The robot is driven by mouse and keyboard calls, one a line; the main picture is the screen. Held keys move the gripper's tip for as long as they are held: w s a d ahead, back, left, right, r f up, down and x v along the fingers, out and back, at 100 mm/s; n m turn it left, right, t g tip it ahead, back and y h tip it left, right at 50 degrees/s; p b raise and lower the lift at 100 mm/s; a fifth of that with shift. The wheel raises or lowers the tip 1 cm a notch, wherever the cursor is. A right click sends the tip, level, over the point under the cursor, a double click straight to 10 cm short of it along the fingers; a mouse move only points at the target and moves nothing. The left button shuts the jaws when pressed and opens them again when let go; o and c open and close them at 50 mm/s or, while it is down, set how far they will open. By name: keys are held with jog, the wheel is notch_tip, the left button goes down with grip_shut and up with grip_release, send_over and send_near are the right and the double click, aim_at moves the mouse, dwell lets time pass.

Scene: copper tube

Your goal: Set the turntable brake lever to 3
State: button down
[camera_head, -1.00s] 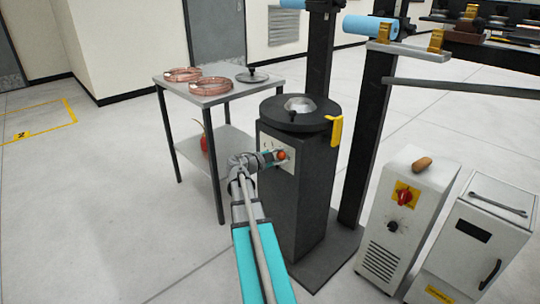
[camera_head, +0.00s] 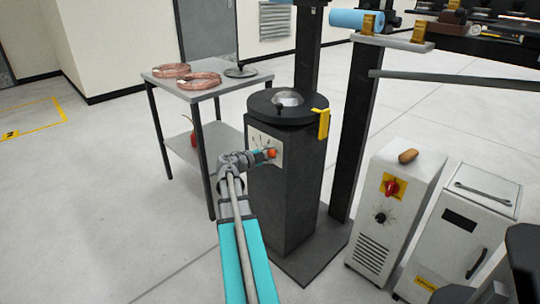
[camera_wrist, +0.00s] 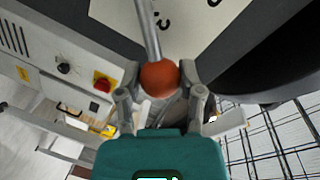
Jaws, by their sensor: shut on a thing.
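The turntable (camera_head: 272,112) is a dark round disc on a black pedestal (camera_head: 290,190). On the pedestal's side is a white scale plate (camera_head: 262,138) with dark marks, and the brake lever ends in an orange-red ball knob (camera_head: 272,153). In the wrist view the lever's metal rod (camera_wrist: 148,30) runs up from the knob (camera_wrist: 158,78) across the plate (camera_wrist: 190,25), where a "3" shows just right of the rod. My gripper (camera_wrist: 162,85) is shut on the knob, with one finger on each side. The other numbers are mostly out of view or unreadable.
A grey table (camera_head: 208,90) with copper coils (camera_head: 172,71) stands at the left behind the pedestal. A white cabinet with a red switch (camera_head: 391,187) and another white box (camera_head: 465,235) stand at the right.

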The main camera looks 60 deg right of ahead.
jog(key=shift+c, duration=1.1)
grip_release()
jog(key=shift+s, duration=0.15)
jog(key=shift+d, duration=0.1)
